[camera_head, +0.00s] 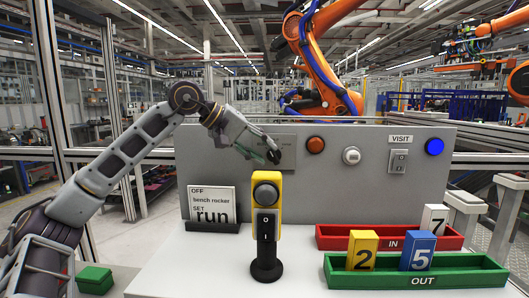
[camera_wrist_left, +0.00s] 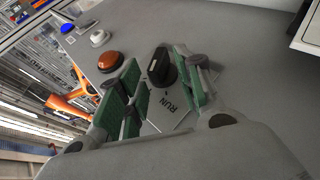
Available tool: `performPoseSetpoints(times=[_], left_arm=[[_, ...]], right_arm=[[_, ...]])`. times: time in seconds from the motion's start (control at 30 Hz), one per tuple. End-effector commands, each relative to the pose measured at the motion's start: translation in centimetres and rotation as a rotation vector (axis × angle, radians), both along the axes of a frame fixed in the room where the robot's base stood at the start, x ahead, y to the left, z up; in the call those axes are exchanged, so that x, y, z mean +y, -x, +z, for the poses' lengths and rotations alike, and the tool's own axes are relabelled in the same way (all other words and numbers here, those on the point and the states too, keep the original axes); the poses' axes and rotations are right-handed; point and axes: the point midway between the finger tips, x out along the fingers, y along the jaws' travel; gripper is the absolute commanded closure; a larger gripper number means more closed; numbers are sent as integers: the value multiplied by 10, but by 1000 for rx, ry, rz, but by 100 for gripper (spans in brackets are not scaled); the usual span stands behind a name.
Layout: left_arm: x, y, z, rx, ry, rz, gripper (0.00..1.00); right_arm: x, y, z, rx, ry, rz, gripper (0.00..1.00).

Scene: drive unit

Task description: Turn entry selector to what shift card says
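The shift card (camera_head: 212,204) stands in a dark holder at the left of the console. It reads "OFF", "bench rocker", "SET run". The entry selector is a black knob (camera_wrist_left: 159,66) on a grey plate (camera_wrist_left: 168,108) marked "RUN". In the head view the plate (camera_head: 286,148) shows on the upright panel, and my gripper covers the knob. My left gripper (camera_head: 262,150) is at the panel by the plate. In the left wrist view its green-padded fingers (camera_wrist_left: 160,76) are apart, with the knob between the tips. I cannot tell whether they touch it. My right gripper is out of view.
The panel (camera_head: 345,205) also carries an orange button (camera_head: 316,145), a white one (camera_head: 352,156), a "VISIT" rocker (camera_head: 398,161) and a blue button (camera_head: 434,147). A yellow pendant (camera_head: 266,190) stands in front. Red (camera_head: 340,238) and green (camera_head: 345,275) trays hold numbered blocks at right.

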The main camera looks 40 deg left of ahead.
Motion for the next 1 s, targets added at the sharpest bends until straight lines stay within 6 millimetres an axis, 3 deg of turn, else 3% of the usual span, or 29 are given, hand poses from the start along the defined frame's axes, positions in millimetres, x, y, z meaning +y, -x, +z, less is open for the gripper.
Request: performPoseSetpoints(times=[0.6, 1.0], left_arm=[[35, 60, 50, 3, 0, -2, 64], [42, 72, 59, 6, -1, -3, 64]], right_arm=[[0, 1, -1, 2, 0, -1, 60], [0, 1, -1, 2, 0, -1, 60]])
